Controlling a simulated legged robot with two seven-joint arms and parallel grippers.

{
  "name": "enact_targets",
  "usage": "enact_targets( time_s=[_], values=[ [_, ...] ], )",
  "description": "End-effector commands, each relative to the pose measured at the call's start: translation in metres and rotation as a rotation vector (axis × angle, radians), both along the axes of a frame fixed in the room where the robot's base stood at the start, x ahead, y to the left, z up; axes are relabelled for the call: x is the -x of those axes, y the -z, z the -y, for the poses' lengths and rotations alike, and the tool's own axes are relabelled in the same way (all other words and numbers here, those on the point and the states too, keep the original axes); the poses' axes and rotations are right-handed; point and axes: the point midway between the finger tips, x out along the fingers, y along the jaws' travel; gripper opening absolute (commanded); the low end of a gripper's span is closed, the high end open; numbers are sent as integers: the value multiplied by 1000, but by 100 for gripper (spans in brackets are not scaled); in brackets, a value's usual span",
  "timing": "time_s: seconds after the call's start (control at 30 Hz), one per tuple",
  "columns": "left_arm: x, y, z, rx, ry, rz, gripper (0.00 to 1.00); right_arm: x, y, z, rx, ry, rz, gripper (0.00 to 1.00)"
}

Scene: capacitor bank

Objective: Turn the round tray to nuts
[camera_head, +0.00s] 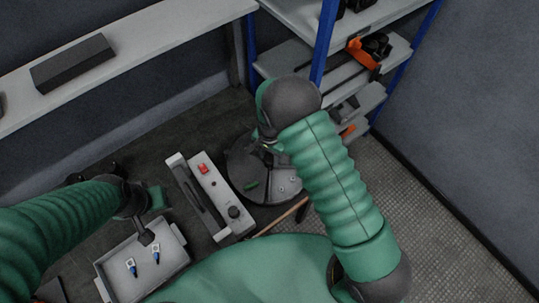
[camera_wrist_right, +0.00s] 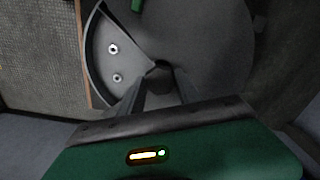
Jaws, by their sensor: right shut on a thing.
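The round tray (camera_head: 236,170) is dark and split into sectors by dividers. It stands on the bench in the middle of the head view and fills the upper part of the right wrist view (camera_wrist_right: 205,45). Two nuts (camera_wrist_right: 115,62) lie in a lighter sector at the left of the wrist view. A green piece (camera_head: 250,185) lies in another sector. My right gripper (camera_wrist_right: 160,85) is shut on the tray's centre knob (camera_wrist_right: 158,70); the arm partly hides the tray in the head view. My left gripper (camera_head: 147,238) hangs over a rectangular tray; its jaw opening is unclear.
The rectangular tray (camera_head: 178,262) holds two blue-and-white parts (camera_head: 156,254). A grey box with a red switch and black knob (camera_head: 222,205) stands left of the round tray. A wooden-coloured rod (camera_head: 280,217) lies in front. Blue-posted shelves (camera_head: 325,40) stand behind.

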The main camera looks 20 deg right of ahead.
Motion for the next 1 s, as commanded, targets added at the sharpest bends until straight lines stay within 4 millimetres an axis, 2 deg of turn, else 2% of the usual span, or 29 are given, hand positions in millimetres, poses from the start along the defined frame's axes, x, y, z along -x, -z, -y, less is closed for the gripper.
enact_targets(
  time_s=[0.03,0.4,0.97,1.0],
  values=[
    [0,-2,0,0,0,0,36,-8,-5,2,3,18,21,0],
    [0,-3,0,0,0,0,36,-8,-5,2,2,112,20,0],
    [0,-4,0,0,0,0,36,-8,-5,2,2,129,22,0],
    [0,-4,0,0,0,0,36,-8,-5,2,2,129,22,43]
  ],
)
